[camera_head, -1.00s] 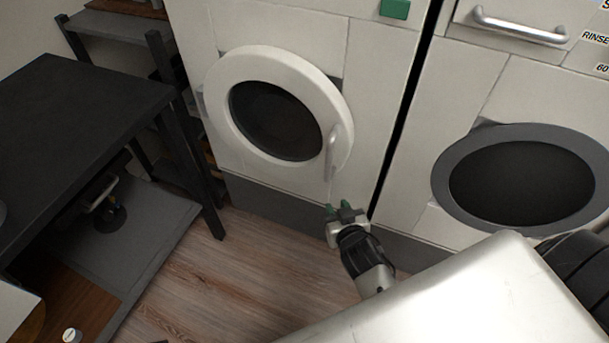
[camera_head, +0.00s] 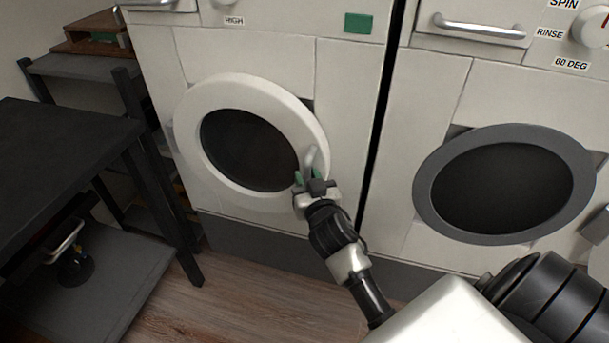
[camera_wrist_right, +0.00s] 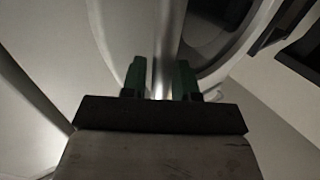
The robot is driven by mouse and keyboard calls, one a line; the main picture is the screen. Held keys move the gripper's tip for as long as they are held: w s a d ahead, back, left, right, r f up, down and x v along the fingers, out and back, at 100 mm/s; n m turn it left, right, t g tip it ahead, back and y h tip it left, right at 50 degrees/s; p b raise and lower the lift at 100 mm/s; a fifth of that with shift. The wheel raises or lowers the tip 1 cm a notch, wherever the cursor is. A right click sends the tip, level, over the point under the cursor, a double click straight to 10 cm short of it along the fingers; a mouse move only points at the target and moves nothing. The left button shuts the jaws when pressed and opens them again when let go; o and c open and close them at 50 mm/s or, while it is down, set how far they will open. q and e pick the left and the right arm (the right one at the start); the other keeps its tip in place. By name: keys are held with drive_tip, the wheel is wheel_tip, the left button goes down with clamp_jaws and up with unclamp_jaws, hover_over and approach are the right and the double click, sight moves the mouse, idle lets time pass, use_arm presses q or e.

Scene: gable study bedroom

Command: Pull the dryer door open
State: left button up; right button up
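The dryer door (camera_head: 192,158) is a round white ring with a dark window on the left machine; it looks shut. Its pale bar handle (camera_head: 311,158) is on the ring's right side. My right gripper (camera_head: 307,177) is at the lower part of this handle, green fingertips pointing at the door. In the right wrist view, the handle (camera_wrist_right: 170,35) runs down between the two spread green fingers (camera_wrist_right: 160,80), with a small gap visible on the left side. The fingers look open around the bar, not clamped.
A washer with a grey-ringed door (camera_head: 432,190) stands right of the dryer, a narrow dark gap between them. A black table (camera_head: 60,140) and a dark shelf unit (camera_head: 75,65) are on the left. Wooden floor (camera_head: 200,305) is clear in front of the dryer.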

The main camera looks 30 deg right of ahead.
drive_tip(key=shift+x, duration=0.95)
drive_tip(key=shift+c, duration=0.3)
clamp_jaws()
